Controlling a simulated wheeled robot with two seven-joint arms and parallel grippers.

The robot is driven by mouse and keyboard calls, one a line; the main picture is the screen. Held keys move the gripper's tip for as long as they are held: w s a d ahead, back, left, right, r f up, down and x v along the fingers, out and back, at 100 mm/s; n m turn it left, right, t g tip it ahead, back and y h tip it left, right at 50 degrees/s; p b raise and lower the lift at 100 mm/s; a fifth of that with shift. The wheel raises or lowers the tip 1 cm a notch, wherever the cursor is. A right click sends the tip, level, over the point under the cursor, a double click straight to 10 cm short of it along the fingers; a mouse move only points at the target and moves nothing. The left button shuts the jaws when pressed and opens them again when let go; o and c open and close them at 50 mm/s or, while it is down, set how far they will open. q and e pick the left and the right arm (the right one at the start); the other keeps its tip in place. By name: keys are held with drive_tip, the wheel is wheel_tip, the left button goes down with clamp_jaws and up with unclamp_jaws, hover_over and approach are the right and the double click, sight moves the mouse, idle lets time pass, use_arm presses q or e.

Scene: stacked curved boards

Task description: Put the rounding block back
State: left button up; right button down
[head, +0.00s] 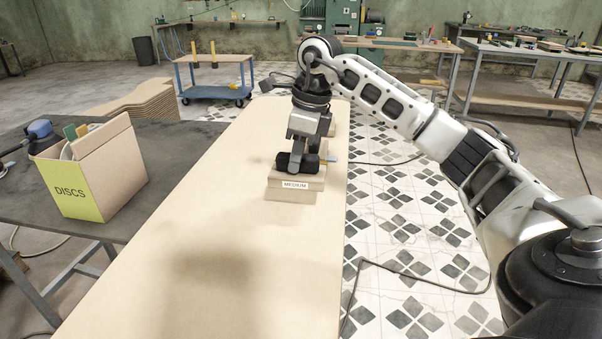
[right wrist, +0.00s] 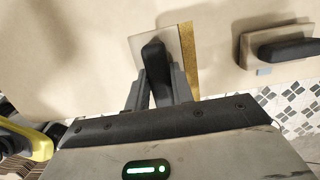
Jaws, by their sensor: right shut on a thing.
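The rounding block (head: 297,183) is a pale wooden block with a MEDIUM label on its front face. It is over the long pale board, near its right edge; I cannot tell whether it touches the board. My right gripper (head: 298,166) points down and is shut on the block's black handle. In the right wrist view my right gripper (right wrist: 158,95) has its fingers on both sides of that handle, and the block (right wrist: 171,38) shows a pale top and a golden-brown strip along its right.
A second block with a black handle (right wrist: 262,48) lies near the board's edge, with a small blue piece beside it. The long pale board (head: 205,230) is clear in front. A DISCS box (head: 90,180) stands on the dark table at left; stacked curved boards (head: 150,100) lie behind it.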

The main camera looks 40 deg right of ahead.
sight(301, 174)
drive_tip(key=shift+w+d+f, duration=0.2)
drive_tip(key=shift+d+f, duration=0.2)
drive_tip(key=shift+f, duration=0.1)
drive_tip(key=shift+w+d+f, duration=0.15)
drive_tip(key=shift+d+f, duration=0.2)
drive_tip(key=shift+f, duration=0.15)
drive_tip(key=shift+w+d+f, duration=0.1)
drive_tip(key=shift+d+f, duration=0.1)
drive_tip(key=shift+f, duration=1.55)
drive_tip(key=shift+f, duration=0.2)
drive_tip(key=c, duration=1.2)
unclamp_jaws()
drive_tip(key=p+v, duration=0.1)
drive_tip(key=v, duration=1.1)
drive_tip(key=shift+a+r, duration=0.1)
drive_tip(key=shift+r, duration=0.15)
